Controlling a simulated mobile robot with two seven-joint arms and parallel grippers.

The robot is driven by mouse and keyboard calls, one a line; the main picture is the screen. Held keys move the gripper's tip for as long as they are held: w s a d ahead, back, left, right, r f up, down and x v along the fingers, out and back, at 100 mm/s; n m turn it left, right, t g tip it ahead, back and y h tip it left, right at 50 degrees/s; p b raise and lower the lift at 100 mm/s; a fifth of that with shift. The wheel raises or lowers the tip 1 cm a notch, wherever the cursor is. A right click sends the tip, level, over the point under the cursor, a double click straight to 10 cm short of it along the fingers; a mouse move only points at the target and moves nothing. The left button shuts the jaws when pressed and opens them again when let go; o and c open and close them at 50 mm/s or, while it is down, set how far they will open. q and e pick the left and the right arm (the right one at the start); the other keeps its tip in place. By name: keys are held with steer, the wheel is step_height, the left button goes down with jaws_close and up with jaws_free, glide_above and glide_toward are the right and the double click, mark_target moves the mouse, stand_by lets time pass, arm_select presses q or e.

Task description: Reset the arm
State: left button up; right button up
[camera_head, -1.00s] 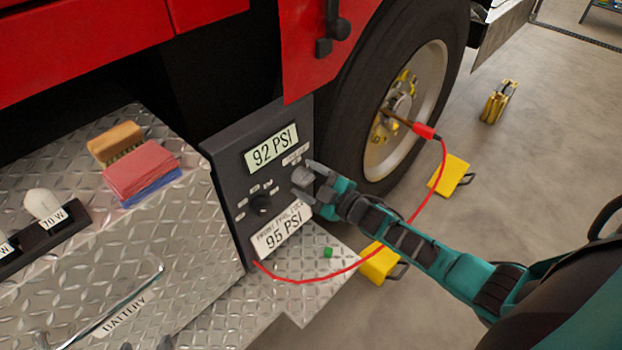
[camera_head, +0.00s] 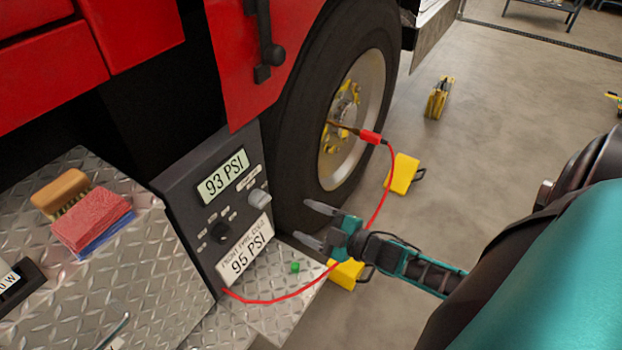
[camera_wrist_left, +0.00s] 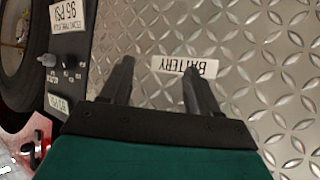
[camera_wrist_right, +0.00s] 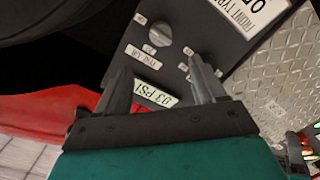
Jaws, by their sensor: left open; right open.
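My right gripper (camera_head: 318,226) is open and empty in the head view, just right of the dark pump panel (camera_head: 196,172) and apart from it. The panel's upper display (camera_head: 223,175) reads 93 PSI and its lower label (camera_head: 244,249) reads 95 PSI. A light knob (camera_head: 258,198) and a dark knob (camera_head: 220,231) sit between them. The right wrist view also shows the light knob (camera_wrist_right: 159,33) beyond the open fingers (camera_wrist_right: 162,86).
A red hose (camera_head: 381,185) runs from the panel to the truck wheel (camera_head: 350,120). Yellow wheel chocks (camera_head: 402,174) lie on the floor. A brush (camera_head: 60,192) and red sponge (camera_head: 92,219) lie on the metal step (camera_head: 150,270). Open floor (camera_head: 510,110) is at the right.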

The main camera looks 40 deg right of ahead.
arm_select(q)
steer(key=shift+r, duration=0.1)
stand_by(0.4)
steer(key=r+p, duration=0.1)
steer(key=p, duration=0.1)
steer(key=a+r+p, duration=0.1)
steer(key=p, duration=0.1)
steer(key=shift+s+a+r, duration=0.2)
steer(key=shift+s+r, duration=0.1)
steer(key=shift+s, duration=0.05)
arm_select(e)
steer(key=s+a+r+m+g+h, duration=0.2)
steer(key=s+a+m+g, duration=0.3)
steer(key=s+a+m, duration=0.5)
steer(key=shift+s+a+r+h, duration=0.25)
steer(key=shift+a+h, duration=0.55)
steer(key=shift+a, duration=0.45)
arm_select(q)
steer(key=shift+d, duration=0.15)
